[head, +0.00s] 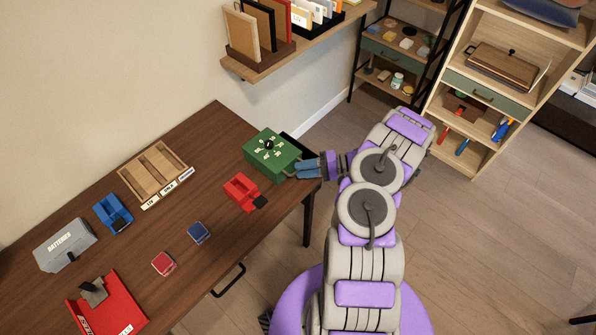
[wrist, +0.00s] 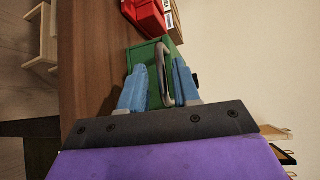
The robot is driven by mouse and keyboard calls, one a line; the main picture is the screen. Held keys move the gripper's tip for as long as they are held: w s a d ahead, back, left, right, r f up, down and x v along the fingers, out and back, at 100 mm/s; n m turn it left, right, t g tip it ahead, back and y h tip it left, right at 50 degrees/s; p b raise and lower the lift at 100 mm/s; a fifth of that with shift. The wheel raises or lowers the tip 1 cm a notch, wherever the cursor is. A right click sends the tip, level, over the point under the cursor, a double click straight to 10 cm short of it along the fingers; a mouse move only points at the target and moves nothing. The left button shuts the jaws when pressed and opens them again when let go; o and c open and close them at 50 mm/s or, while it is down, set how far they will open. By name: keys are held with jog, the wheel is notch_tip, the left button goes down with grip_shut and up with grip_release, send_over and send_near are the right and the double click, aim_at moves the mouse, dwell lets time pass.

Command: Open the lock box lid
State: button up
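The green lock box (head: 262,160) sits at the right end of the dark wooden table, with a black knob and small pale marks on top. It also shows in the wrist view (wrist: 142,55). A grey loop handle (wrist: 166,62) sticks out from its near side. My gripper (head: 299,169) is at the box's right side. In the wrist view its blue fingers (wrist: 159,68) are apart, one on each side of the handle, which is nearer the right finger. I cannot tell whether they touch it. The lid appears closed.
A red object (head: 242,192) lies just left of the box on the table (head: 215,262). A wooden tray (head: 150,178), blue and grey containers, and small red and blue blocks lie farther left. A wall shelf (head: 300,48) hangs above. Floor is open at right.

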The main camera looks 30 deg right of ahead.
jog(key=shift+x, duration=1.15)
jog(key=shift+c, duration=0.4)
grip_shut()
